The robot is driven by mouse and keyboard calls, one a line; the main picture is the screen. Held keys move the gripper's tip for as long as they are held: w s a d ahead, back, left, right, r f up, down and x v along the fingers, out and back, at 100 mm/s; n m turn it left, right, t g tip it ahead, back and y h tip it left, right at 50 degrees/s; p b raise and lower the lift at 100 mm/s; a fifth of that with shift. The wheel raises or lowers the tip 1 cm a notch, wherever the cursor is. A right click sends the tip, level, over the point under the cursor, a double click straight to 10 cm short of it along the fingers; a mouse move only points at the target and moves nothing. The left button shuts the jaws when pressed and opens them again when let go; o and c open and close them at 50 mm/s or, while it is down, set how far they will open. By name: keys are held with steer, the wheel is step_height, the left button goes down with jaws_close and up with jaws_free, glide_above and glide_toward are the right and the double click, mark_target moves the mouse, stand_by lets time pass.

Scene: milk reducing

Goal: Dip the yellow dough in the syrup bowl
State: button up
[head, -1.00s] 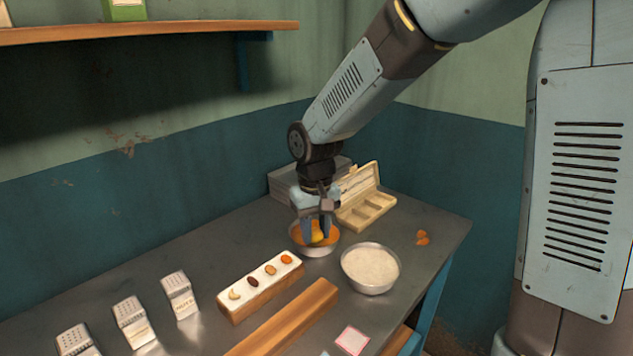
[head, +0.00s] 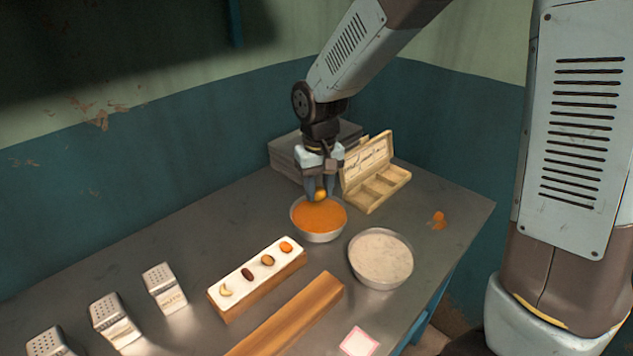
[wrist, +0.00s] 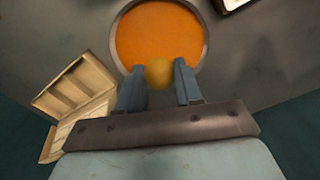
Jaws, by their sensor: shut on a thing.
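The yellow dough (head: 320,195) is a small round ball held between the fingertips of my gripper (head: 320,190). My gripper is shut on it and points down over the back edge of the syrup bowl (head: 318,237), a metal bowl of orange syrup (head: 319,216). The dough appears to be above the syrup surface. In the wrist view the dough (wrist: 159,73) sits between the two blue-grey fingers, overlapping the near rim of the syrup bowl (wrist: 115,17).
A bowl of pale contents (head: 381,258) stands right of the syrup. An open wooden box (head: 375,178) is behind. A white-topped block (head: 257,272) with several small pieces, a wooden bar (head: 290,318) and metal shakers (head: 164,288) stand in front and left.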

mark_target(319, 225)
steer(key=shift+f, duration=4.05)
steer(key=shift+f, duration=0.3)
steer(key=shift+r, duration=0.1)
steer(key=shift+r, duration=3.7)
steer(key=shift+r, duration=0.15)
steer(key=shift+r, duration=1.85)
